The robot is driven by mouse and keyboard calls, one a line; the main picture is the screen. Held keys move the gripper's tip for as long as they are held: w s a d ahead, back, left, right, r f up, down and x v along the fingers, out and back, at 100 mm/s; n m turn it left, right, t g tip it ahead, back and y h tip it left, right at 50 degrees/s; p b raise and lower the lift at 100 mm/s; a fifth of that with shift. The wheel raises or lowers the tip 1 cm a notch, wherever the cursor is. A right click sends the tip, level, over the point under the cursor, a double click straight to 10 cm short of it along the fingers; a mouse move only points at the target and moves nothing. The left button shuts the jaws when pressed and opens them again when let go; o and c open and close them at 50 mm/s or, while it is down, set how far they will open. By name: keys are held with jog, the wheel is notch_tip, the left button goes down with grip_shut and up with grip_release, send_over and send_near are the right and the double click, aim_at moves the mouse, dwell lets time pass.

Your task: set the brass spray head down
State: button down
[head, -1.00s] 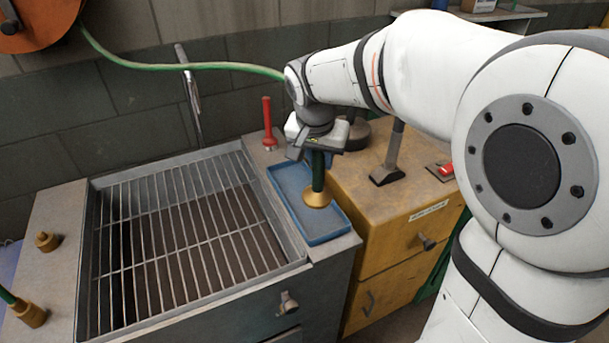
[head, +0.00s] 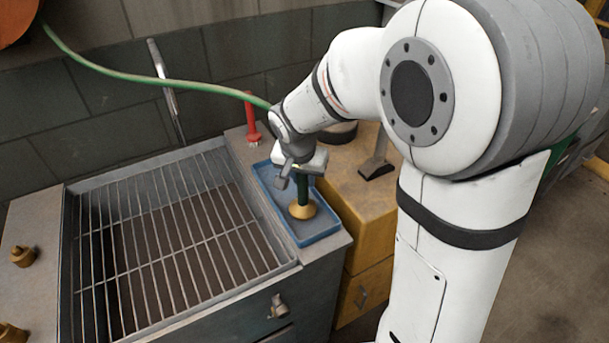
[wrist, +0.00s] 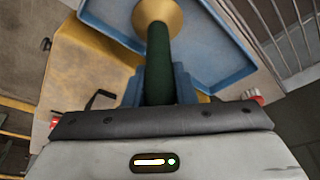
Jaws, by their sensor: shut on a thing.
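The brass spray head (head: 303,209) has a flared brass end and a dark green handle. It is upright with the brass end down, over the blue tray (head: 322,239). My gripper (head: 303,180) is shut on the green handle from above. In the wrist view the handle (wrist: 159,62) runs between the blue fingers (wrist: 157,85), and the flared end overlaps the tray (wrist: 205,62). I cannot tell whether the brass end touches the tray floor.
A grated sink (head: 165,235) lies left of the tray. A yellow cabinet (head: 345,195) is to the right. Brass fittings (head: 22,257) sit on the left ledge. A green hose (head: 150,78) hangs across the wall behind.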

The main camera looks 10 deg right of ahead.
jog(key=shift+f, duration=0.2)
jog(key=c, duration=1.2)
grip_release()
jog(key=shift+r, duration=0.15)
jog(key=v, duration=1.2)
jog(key=s+d+f+n, duration=0.1)
jog(key=s+d, duration=0.2)
jog(key=s, duration=0.2)
jog(key=s+d+f+n, duration=0.2)
jog(key=s+d, duration=0.2)
jog(key=s, duration=0.2)
jog(key=s+d+f+n+y, duration=0.1)
jog(key=s+d, duration=0.2)
jog(key=s, duration=0.2)
jog(key=shift+s+d+f, duration=0.15)
jog(key=shift+d+f, duration=0.1)
jog(key=shift+f, duration=0.1)
